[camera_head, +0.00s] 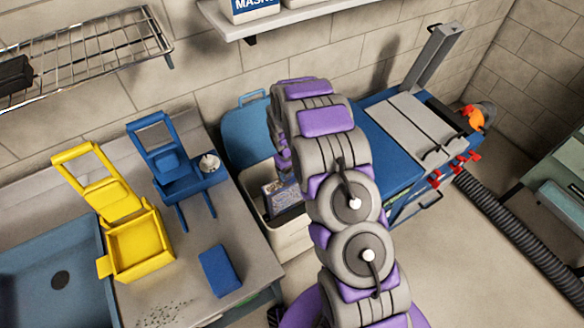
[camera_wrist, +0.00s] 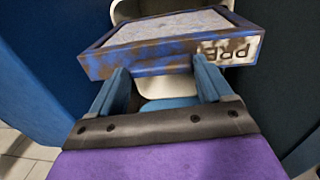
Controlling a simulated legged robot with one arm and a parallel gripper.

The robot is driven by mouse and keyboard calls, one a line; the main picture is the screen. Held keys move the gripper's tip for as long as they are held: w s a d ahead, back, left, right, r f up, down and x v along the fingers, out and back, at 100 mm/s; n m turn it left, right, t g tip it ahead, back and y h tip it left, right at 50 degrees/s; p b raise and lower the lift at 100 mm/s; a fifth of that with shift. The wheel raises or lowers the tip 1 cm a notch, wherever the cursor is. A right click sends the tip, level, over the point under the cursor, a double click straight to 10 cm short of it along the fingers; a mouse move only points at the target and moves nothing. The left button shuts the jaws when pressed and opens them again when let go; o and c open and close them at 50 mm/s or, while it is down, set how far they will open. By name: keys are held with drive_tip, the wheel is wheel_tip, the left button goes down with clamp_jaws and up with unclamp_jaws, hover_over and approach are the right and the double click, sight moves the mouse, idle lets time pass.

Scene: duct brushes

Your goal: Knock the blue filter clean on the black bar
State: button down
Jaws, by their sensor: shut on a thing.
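The blue filter (camera_wrist: 165,45) has a dirty blue frame, a grey mesh face and a "PRE" label. In the wrist view it is at the tips of my gripper (camera_wrist: 163,85), which is shut on its near frame edge. In the head view the filter (camera_head: 283,196) shows over the mouth of a cream bin (camera_head: 292,240), just left of my arm. My arm hides my gripper there. I cannot make out the black bar in either view.
A blue lid (camera_head: 248,130) stands open behind the bin. A blue cabinet (camera_head: 390,150) is close on the right. The counter on the left holds a yellow caddy (camera_head: 140,245), a blue caddy (camera_head: 185,175) and a blue block (camera_head: 220,270). A ribbed hose (camera_head: 510,230) lies right.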

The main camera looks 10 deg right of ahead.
drive_tip(key=shift+a, duration=0.3)
drive_tip(key=shift+r, duration=0.3)
drive_tip(key=shift+d+r+p, duration=0.2)
drive_tip(key=shift+r+p, duration=0.25)
drive_tip(key=shift+r, duration=0.5)
drive_tip(key=shift+a+f, duration=0.1)
drive_tip(key=shift+f, duration=0.1)
drive_tip(key=shift+f, duration=1.05)
